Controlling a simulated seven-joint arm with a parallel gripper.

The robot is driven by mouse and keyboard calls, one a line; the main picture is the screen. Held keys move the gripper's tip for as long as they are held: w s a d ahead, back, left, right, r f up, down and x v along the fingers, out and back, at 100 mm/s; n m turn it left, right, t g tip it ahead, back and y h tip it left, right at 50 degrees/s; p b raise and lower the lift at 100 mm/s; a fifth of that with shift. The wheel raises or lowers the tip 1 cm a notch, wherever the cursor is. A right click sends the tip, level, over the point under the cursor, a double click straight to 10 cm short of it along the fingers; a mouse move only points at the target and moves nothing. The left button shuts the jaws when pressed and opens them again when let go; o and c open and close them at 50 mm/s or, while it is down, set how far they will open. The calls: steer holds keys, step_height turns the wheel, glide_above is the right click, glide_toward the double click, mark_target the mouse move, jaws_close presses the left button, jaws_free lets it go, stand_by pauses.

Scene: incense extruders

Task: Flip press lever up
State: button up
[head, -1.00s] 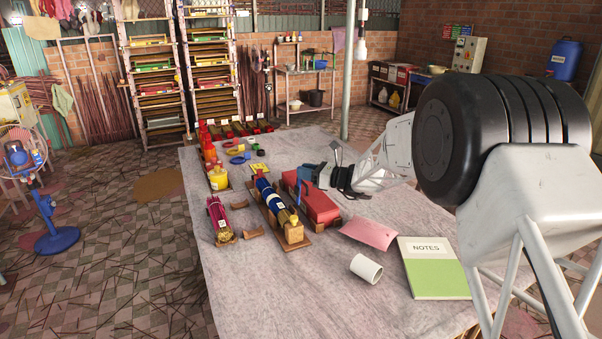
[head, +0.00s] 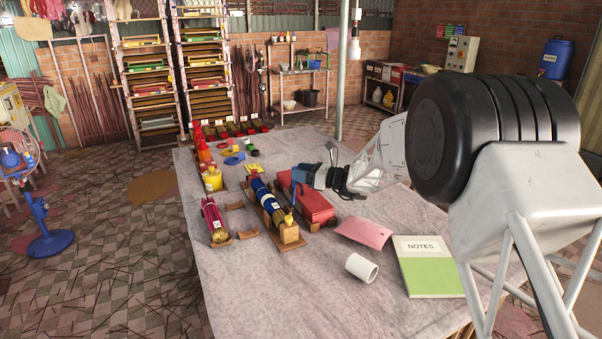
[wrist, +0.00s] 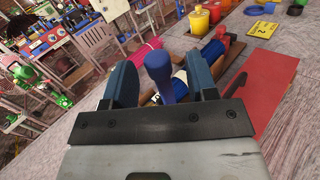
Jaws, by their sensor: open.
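The press (head: 262,191) is a blue barrel with yellow bands on a wooden base, on the table in the head view. Part of its blue barrel (wrist: 214,49) shows beyond my fingers in the wrist view. A blue lever handle (wrist: 158,66) with a rounded end stands between my two dark blue fingers in the wrist view, with a gap on each side. My gripper (wrist: 161,75) is open around it. In the head view my gripper (head: 299,174) is beside the press, above the red box side. The lever's lower end is hidden.
A red box (head: 318,207) lies right of the press. A bundle of pink sticks (head: 214,218) lies left. A pink sheet (head: 363,233), a white cup (head: 361,268) and a notebook (head: 430,268) lie nearer. The table's front left is clear.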

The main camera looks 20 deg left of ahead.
steer(key=d, duration=0.7)
steer(key=shift+d+f, duration=0.2)
steer(key=shift+d, duration=0.15)
steer(key=s+d+r+n+h, duration=0.4)
steer(key=s+d+r+n, duration=0.1)
steer(key=s+d, duration=0.55)
steer(key=s+d+r+n+h, duration=0.45)
steer(key=s+d, duration=0.45)
steer(key=s, duration=0.3)
steer(key=s+d+n+t+h, duration=0.1)
steer(key=s+d+n+h, duration=0.3)
steer(key=s+d, duration=0.7)
steer(key=s+d+f+n+t+h, duration=0.1)
steer(key=s+d+n+h, duration=0.4)
steer(key=s+d, duration=0.6)
steer(key=s+h, duration=0.1)
steer(key=s, duration=0.5)
steer(key=shift+s+d+f+t, duration=0.15)
steer(key=shift+s+f+t, duration=0.1)
steer(key=shift+s+t, duration=0.1)
